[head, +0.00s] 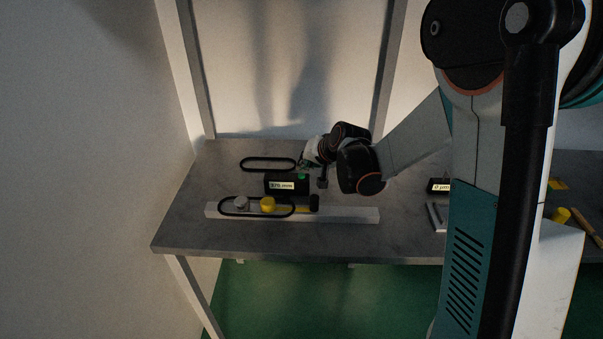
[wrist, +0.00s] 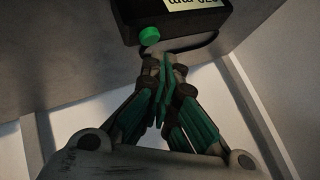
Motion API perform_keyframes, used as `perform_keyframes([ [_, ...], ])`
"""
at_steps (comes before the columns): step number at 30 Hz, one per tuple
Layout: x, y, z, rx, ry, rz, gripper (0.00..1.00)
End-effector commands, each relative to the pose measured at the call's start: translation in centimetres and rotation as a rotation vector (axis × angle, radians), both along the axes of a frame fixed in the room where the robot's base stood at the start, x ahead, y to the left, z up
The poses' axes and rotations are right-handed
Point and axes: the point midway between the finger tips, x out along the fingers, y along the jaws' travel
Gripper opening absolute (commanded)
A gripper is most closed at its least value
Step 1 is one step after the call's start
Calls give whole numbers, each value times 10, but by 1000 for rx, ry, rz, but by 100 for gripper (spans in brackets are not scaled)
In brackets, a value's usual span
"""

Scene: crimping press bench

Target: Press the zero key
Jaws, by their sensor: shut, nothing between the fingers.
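The zero key appears to be a round green button (wrist: 149,36) on a black box (wrist: 205,18) with a pale readout, at the top of the wrist view. In the wrist view the tips lie just below and right of the button, with a gap in the picture. In the head view my gripper (head: 305,161) is just behind and above the box. Contact with the button is not visible.
A black belt loop (head: 268,158) lies behind the box. A second readout box (head: 438,187) stands right. Bare bench (head: 185,215) lies at left.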

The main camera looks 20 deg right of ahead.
Motion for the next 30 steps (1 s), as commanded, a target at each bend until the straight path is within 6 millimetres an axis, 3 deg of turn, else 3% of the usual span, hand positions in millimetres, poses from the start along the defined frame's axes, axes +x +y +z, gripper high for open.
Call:
perform_keyframes([
  [11,0,0,3,0,0,0,0],
  [30,0,0,51,0,0,0,0],
])
